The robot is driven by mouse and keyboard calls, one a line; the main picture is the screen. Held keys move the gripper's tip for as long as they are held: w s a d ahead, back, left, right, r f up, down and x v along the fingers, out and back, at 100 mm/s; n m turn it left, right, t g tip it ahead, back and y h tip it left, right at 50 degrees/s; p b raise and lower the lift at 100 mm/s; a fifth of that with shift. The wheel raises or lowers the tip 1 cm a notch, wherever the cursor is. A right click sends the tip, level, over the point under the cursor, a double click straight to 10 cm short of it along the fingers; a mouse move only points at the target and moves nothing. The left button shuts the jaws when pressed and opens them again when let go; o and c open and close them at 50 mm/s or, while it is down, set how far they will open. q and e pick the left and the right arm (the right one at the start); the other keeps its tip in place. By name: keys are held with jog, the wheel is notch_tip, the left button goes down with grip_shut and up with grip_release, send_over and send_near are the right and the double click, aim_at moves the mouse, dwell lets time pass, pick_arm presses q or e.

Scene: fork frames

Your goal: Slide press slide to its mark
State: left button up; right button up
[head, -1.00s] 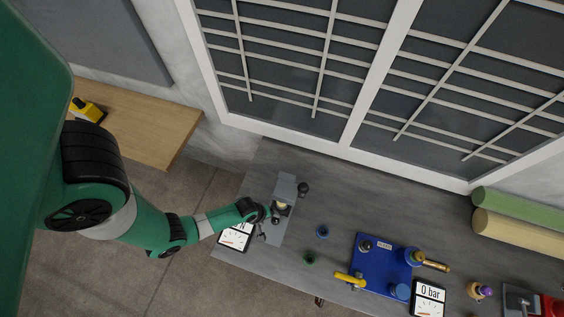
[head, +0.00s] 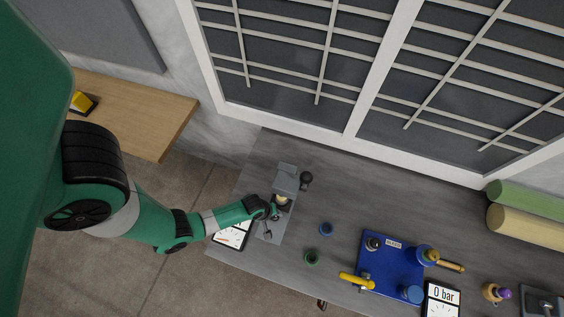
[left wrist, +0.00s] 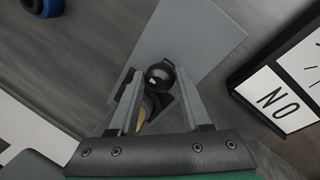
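The press is a grey plate (head: 273,233) with a grey upright block (head: 286,178) at its far end and a black ball knob (head: 306,178) beside that block. The plate also shows in the left wrist view (left wrist: 205,40). My left gripper (head: 273,212) is over the plate, near the block. In the left wrist view, its two fingers (left wrist: 157,78) stand apart on either side of a dark round part (left wrist: 161,74). A yellowish part (left wrist: 150,108) shows partly beneath. I cannot tell which part is the slide, nor see its mark. My right gripper is out of view.
A dial display (head: 231,234) lies close to the plate's left side. Farther right are a blue valve base (head: 390,265) and a "0 bar" display (head: 441,298). The window frame (head: 350,140) borders the bench behind.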

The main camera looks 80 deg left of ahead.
pick_arm(q)
grip_shut()
jog(key=shift+s+d, duration=0.1)
jog(key=shift+s+d+p, duration=0.2)
jog(key=shift+s+d, duration=0.1)
jog(key=shift+d, duration=0.25)
jog(key=shift+s+d+p, duration=0.2)
jog(key=shift+s+d, duration=0.1)
jog(key=shift+d, duration=0.2)
jog(key=shift+s+d+p, duration=0.1)
jog(key=shift+s+d, duration=0.35)
jog(key=shift+d, duration=0.25)
jog(key=shift+s+d+p, duration=0.15)
jog(key=shift+s+d, duration=0.25)
jog(key=shift+d, duration=0.3)
jog(key=shift+s+d+p, duration=0.1)
jog(key=shift+s+d, duration=0.35)
jog(key=shift+d, duration=0.25)
jog(key=shift+s+d, duration=0.45)
jog(key=shift+d, duration=0.3)
jog(key=shift+s+d, duration=0.45)
jog(key=shift+d, duration=0.35)
jog(key=shift+s+d, duration=0.45)
jog(key=shift+d, duration=0.3)
jog(key=o, duration=0.6)
grip_release()
